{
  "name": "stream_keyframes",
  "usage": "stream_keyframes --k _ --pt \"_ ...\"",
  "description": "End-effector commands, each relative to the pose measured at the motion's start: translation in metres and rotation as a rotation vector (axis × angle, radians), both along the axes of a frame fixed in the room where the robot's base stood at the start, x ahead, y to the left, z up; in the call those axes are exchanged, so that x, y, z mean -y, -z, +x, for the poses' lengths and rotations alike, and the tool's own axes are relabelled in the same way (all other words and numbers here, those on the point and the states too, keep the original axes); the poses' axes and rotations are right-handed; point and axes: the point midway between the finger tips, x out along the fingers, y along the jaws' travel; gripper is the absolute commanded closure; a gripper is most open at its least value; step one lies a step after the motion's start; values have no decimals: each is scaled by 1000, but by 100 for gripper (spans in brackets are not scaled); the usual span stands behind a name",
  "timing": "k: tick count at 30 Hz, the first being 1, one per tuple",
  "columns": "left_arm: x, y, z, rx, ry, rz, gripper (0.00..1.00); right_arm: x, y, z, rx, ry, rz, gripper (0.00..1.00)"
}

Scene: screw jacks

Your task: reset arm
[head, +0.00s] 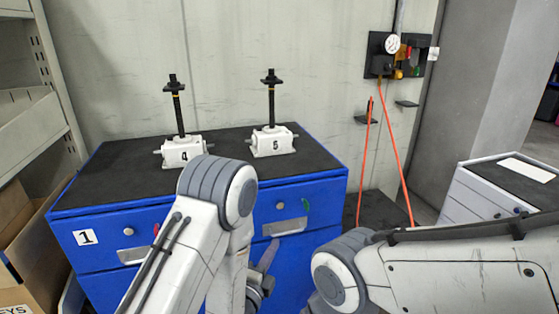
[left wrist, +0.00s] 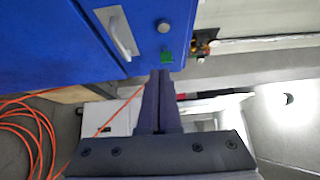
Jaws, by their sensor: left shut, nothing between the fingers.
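My left arm bends in front of the blue cabinet (head: 320,200). My left gripper (head: 268,255) hangs in front of the cabinet's drawers, partly hidden behind my own arm. In the left wrist view my left gripper (left wrist: 160,75) shows its two dark fingers closed together with nothing between them. The cabinet (left wrist: 50,40) shows at the upper left of that view, with a handle and a green tag near the fingertips. I cannot tell whether the fingertips touch it. My right arm comes in from the right in the head view; its gripper is out of frame.
Screw jack 4 (head: 183,151) and screw jack 5 (head: 272,141) stand upright on the cabinet's black top. A gauge panel (head: 392,55) with orange hoses (head: 393,150) is on the wall. Cardboard boxes (head: 35,240) stand left; a grey cabinet (head: 480,195) stands right.

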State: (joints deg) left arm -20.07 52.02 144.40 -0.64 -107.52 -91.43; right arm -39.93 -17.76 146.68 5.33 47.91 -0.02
Motion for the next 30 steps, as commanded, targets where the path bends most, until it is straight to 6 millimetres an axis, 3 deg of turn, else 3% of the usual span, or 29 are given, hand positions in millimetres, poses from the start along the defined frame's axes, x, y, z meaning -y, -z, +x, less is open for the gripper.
stream_keyframes --k 7,14,22,30 --pt "30 -9 0 -354 16 -167 100 0 -10 0 0 0 0 62" --pt "46 -16 -36 -777 -78 -339 100 0 -18 0 0 0 0 62" --pt "41 -38 -122 -1226 -332 -494 100 0 -28 0 0 0 0 62" --pt "7 -74 -231 -1554 -706 -563 100 0 -36 0 0 0 0 62"
